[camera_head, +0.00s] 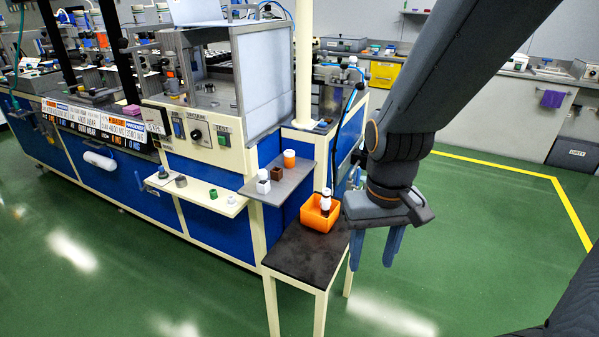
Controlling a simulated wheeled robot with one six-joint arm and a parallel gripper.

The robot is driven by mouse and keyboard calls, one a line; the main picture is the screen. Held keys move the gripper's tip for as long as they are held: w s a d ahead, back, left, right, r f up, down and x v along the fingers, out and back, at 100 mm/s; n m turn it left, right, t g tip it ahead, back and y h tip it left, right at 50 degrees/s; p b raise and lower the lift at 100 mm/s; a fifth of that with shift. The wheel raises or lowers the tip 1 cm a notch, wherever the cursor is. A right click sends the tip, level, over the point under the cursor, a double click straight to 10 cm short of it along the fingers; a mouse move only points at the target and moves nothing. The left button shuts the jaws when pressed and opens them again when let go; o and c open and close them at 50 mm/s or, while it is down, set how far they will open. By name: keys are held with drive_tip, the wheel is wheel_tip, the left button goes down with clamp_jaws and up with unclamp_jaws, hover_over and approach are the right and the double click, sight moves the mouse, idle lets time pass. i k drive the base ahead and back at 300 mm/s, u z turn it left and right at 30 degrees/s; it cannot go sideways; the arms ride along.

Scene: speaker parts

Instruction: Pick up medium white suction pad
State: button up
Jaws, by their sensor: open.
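I cannot tell for certain which item is the medium white suction pad. A small white piece (263,186) stands on the grey side shelf (296,178) of the blue machine. A white-and-dark piece (326,203) stands upright in an orange bin (311,218) on the small dark-topped table (304,262). A tiny white piece (231,200) lies on the cream shelf. My gripper (375,260) points down with its two blue fingers apart and nothing between them. In the picture it is just right of the orange bin and the table's right edge.
An orange-topped white cup (289,159) and a brown block (277,174) share the grey shelf. The cream shelf (198,190) holds a grey ring (181,181) and a green piece (213,194). Green floor lies open on the right.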

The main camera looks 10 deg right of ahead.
sight(327, 193)
drive_tip(key=u, duration=0.25)
drive_tip(key=k, duration=0.35)
drive_tip(key=z, duration=0.95)
drive_tip(key=i, duration=1)
drive_tip(key=u, duration=0.7)
